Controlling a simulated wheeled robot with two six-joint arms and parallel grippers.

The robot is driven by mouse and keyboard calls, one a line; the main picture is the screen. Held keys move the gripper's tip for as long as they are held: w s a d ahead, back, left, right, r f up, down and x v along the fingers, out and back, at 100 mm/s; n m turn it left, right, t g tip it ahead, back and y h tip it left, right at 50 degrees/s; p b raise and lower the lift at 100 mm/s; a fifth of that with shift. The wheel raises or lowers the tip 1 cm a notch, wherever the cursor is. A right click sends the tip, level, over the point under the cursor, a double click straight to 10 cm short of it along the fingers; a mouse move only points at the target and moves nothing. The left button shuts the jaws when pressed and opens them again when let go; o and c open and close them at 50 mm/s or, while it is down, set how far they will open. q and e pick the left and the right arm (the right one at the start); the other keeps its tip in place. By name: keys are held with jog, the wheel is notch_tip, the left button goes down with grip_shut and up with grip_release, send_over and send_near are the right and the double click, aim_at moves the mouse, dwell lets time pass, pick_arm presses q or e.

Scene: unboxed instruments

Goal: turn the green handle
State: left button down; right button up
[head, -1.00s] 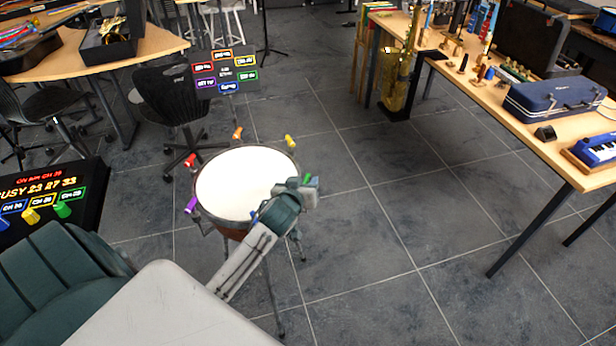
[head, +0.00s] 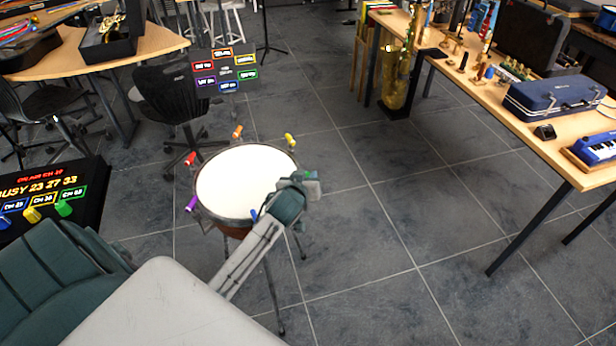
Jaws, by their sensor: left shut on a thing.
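A kettledrum (head: 243,182) with a white head stands on the floor, with coloured handles around its rim. The red handle (head: 190,158), orange handle (head: 237,132), yellow handle (head: 290,140), purple handle (head: 191,203) and blue handle (head: 254,215) show. My left gripper (head: 311,184) is at the drum's right rim, shut on the green handle (head: 311,174). The gripper covers most of that handle; only a small green bit shows at its top. My right gripper is not in view.
A sign (head: 225,72) with coloured labels stands behind the drum. A dark console (head: 50,200) with lit digits and coloured knobs is at the left. A black chair (head: 168,92) is behind. A long table (head: 500,107) with instruments is at the right; floor between is clear.

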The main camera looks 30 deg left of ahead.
pick_arm(q)
jog(key=shift+n+y, duration=0.3)
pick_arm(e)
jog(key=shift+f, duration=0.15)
pick_arm(q)
jog(key=shift+f+n+g+y+b, duration=0.1)
jog(key=shift+n+g+y+b, duration=0.2)
jog(key=shift+n+y+b, duration=0.25)
jog(key=shift+a+n+g+y+b, duration=0.15)
jog(key=shift+n+g+y+b, duration=0.35)
jog(key=shift+n+y, duration=0.3)
jog(key=n+g+y+b, duration=0.1)
jog(key=n+y+b, duration=0.1)
jog(key=shift+s+a+n+g+y+b, duration=0.2)
jog(key=shift+n+g+y+b, duration=0.1)
jog(key=shift+g, duration=0.1)
jog(key=shift+s+a+n+g+y+b, duration=0.1)
jog(key=shift+a+n+g+y+b, duration=0.05)
jog(key=shift+n+g+y+b, duration=0.8)
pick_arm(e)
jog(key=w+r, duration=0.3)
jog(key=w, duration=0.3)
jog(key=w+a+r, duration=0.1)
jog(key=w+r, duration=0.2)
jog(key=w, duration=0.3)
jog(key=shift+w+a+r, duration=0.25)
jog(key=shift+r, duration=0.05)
